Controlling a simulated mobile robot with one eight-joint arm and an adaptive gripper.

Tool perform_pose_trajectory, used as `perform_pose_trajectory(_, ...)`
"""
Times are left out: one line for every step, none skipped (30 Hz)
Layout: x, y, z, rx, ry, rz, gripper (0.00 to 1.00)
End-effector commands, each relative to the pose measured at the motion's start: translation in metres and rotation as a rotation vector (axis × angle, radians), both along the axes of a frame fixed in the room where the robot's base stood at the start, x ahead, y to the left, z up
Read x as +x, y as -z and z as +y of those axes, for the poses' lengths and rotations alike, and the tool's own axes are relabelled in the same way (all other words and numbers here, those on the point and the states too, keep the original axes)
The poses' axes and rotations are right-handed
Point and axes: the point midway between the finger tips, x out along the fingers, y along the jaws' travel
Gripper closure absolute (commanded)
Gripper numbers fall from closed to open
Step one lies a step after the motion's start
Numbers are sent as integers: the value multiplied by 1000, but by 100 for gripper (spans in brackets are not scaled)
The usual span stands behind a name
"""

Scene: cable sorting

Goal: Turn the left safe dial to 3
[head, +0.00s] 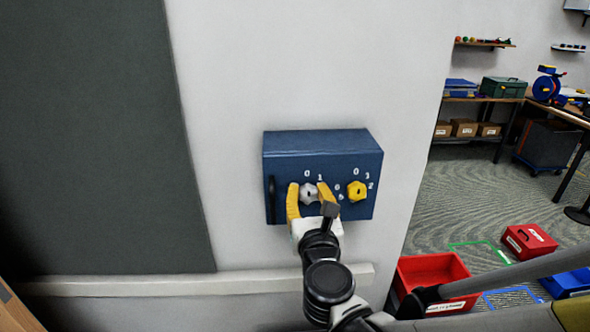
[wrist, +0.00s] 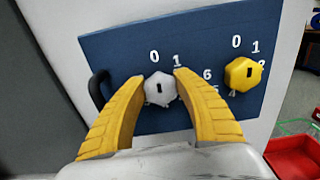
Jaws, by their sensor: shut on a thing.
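The blue safe (head: 325,144) is mounted on the white wall and also fills the top of the wrist view (wrist: 205,40). Its left dial (head: 309,193) is grey and many-sided with a dark slot in its middle. In the wrist view, the left dial (wrist: 160,89) sits between the yellow fingers. My gripper (head: 309,190) is shut on this left dial, one finger on each side. The numbers 0 and 1 show above the dial; the fingers hide others. The slot looks near upright; the exact setting is hard to tell. The right dial (head: 357,191) is yellow.
A black handle (head: 271,199) is on the safe's left side. A white ledge (head: 200,283) runs along the wall below. A red bin (head: 430,274) stands on the floor to the right. Shelves and a table are farther back at right.

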Motion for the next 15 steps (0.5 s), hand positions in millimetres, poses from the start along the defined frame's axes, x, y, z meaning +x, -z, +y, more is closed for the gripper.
perform_pose_trajectory(0,0,0,4,0,0,95)
perform_pose_trajectory(0,0,0,7,0,0,95)
perform_pose_trajectory(0,0,0,14,0,0,95)
perform_pose_trajectory(0,0,0,20,0,0,95)
perform_pose_trajectory(0,0,0,29,0,0,95)
perform_pose_trajectory(0,0,0,43,0,0,95)
perform_pose_trajectory(0,0,0,55,0,0,95)
perform_pose_trajectory(0,0,0,69,0,0,95)
perform_pose_trajectory(0,0,0,90,0,0,95)
perform_pose_trajectory(0,0,0,109,0,0,95)
perform_pose_trajectory(0,0,-1,128,0,0,95)
perform_pose_trajectory(0,1,-1,157,0,0,95)
perform_pose_trajectory(0,1,-1,180,0,0,95)
perform_pose_trajectory(0,1,-1,205,0,0,95)
perform_pose_trajectory(0,1,-1,240,0,0,95)
